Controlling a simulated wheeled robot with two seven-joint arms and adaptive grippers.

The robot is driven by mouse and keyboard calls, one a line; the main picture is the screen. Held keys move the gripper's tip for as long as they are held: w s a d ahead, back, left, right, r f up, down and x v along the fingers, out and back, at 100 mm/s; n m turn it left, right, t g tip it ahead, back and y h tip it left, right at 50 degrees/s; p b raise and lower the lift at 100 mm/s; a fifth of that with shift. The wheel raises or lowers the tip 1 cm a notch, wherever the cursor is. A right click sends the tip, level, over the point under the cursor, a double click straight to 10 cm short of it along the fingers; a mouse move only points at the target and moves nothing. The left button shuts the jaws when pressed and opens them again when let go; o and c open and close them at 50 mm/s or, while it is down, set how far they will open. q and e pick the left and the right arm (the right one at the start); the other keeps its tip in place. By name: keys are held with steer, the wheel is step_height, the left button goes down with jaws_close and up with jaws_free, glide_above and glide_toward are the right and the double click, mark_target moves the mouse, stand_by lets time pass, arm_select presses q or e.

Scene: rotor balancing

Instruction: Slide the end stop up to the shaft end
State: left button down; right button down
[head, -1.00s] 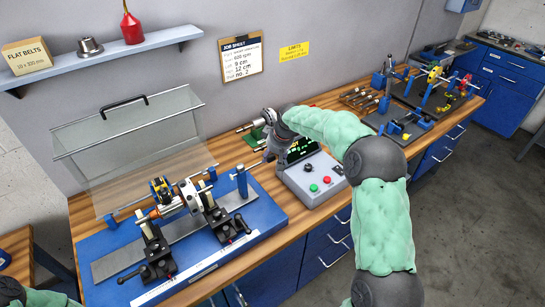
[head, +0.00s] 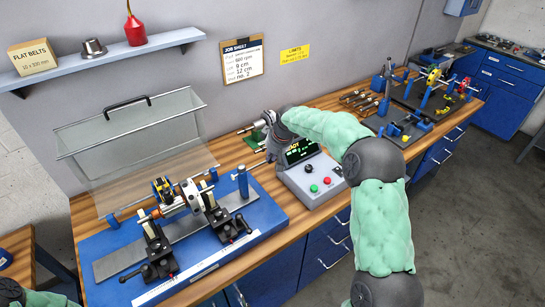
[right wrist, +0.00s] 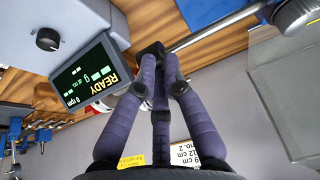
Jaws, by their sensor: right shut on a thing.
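The end stop (head: 242,182) is a blue post at the right end of the blue balancing machine (head: 120,262). A thin metal rod runs from it towards my right gripper (head: 268,152). In the right wrist view the rod (right wrist: 215,32) ends in a black knob (right wrist: 150,54), and the fingers of my right gripper (right wrist: 157,65) are shut on that knob. My left gripper is out of view.
The control box (head: 312,182), its display reading READY, stands close beside my right gripper. A clear hood (head: 135,150) stands raised behind the machine. Fixtures on a dark board (head: 435,100) fill the bench's far right.

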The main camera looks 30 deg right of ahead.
steer(key=s+a+f, duration=0.1)
steer(key=a+f, duration=0.1)
steer(key=a, duration=0.5)
steer(key=c, duration=1)
jaws_free()
steer(key=shift+w+f, duration=0.1)
steer(key=shift+w, duration=0.15)
steer(key=v, duration=0.8)
steer(key=shift+w+r, duration=0.15)
steer(key=shift+r, duration=0.1)
steer(key=shift+d, duration=0.1)
